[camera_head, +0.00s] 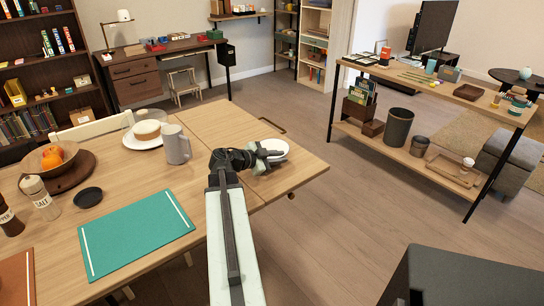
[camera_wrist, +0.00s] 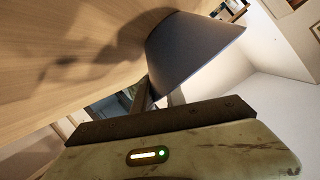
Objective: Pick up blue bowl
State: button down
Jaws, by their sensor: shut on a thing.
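The bowl (camera_wrist: 192,48) looks blue-grey on its outside in the wrist view. In the head view the bowl (camera_head: 276,149) shows a pale inside near the right end of the wooden table. My gripper (camera_head: 261,155) is at the bowl's near side and shut on it. In the wrist view the fingers of my gripper (camera_wrist: 158,95) meet the bowl's wall, and their tips are partly hidden. A shadow falls on the table beside the bowl. I cannot tell whether the bowl touches the tabletop.
A grey mug (camera_head: 177,146) and a white plate with a cake (camera_head: 147,133) stand left of my gripper. A teal placemat (camera_head: 135,231), a dark small dish (camera_head: 88,197) and a fruit bowl (camera_head: 50,160) lie further left. The table's right edge is close to the bowl.

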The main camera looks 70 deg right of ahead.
dwell(0.6)
notch_tip(320, 180, up, 10)
jog(key=p, duration=1)
